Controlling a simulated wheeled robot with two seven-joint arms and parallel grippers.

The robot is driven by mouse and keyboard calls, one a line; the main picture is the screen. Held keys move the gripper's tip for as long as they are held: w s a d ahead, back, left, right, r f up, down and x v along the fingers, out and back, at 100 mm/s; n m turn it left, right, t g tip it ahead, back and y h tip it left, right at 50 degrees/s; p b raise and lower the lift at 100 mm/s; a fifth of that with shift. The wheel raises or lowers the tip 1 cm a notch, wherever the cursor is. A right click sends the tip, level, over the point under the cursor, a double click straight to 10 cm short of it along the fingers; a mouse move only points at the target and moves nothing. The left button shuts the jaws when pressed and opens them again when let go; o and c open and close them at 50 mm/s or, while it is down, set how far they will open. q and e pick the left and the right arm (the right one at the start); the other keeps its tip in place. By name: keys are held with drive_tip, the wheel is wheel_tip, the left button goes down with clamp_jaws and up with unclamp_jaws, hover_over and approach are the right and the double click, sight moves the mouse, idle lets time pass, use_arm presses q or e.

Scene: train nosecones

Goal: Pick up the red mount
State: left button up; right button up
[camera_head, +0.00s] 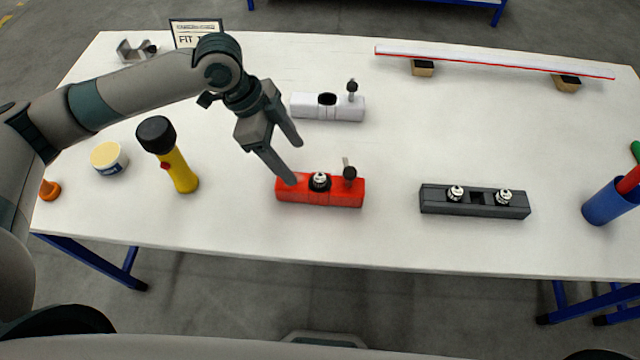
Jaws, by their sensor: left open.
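The red mount (339,197) lies on the white table, a little below the middle of the view. It is a red block with a silver-and-black round piece near its middle and a small upright lever with a black knob near its right end. My left gripper (296,163) is open and empty, with its fingers pointing down. One fingertip appears over the left end of the red mount; I cannot tell whether it touches. My right gripper is not in view.
A white mount (312,107) lies behind the red one, and a dark grey block (474,202) lies to its right. A yellow flashlight (180,170) and a tub (108,157) stand left. A blue cup (606,205) stands far right. A long strip (490,61) rests on blocks behind.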

sight(305, 181)
use_arm(q)
drive_tip(key=shift+p+x, duration=0.5)
drive_tip(key=shift+x, duration=1.9)
drive_tip(key=shift+s+d+f+p, duration=0.1)
drive_tip(key=shift+s+f+p, duration=0.1)
drive_tip(key=shift+f+p, duration=0.3)
drive_tip(key=x, duration=0.1)
drive_tip(key=p+x, duration=0.1)
drive_tip(key=x, duration=0.1)
drive_tip(key=shift+s+p, duration=0.25)
drive_tip(key=shift+p, duration=0.05)
drive_tip(key=shift+f, duration=0.65)
drive_tip(key=shift+w, duration=0.1)
drive_tip(key=c, duration=1.2)
